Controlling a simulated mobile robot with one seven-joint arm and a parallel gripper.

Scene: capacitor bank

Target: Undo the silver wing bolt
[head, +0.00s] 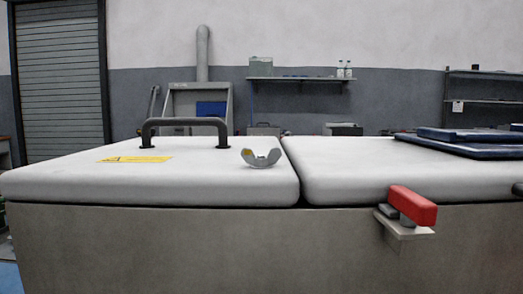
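The silver wing bolt (261,157) stands on the left white lid (215,185), near the lid's right edge. Its two wings point up and outward in a shallow U. The part below the wings is hidden. My gripper is not in the head view.
A dark handle (186,122) arches over the left lid, left of the wing bolt. A yellow label (136,159) lies flat further left. A narrow gap separates the right white lid (350,170). A red lever (412,205) sticks out from the front. Dark blue flat items (460,148) lie at right.

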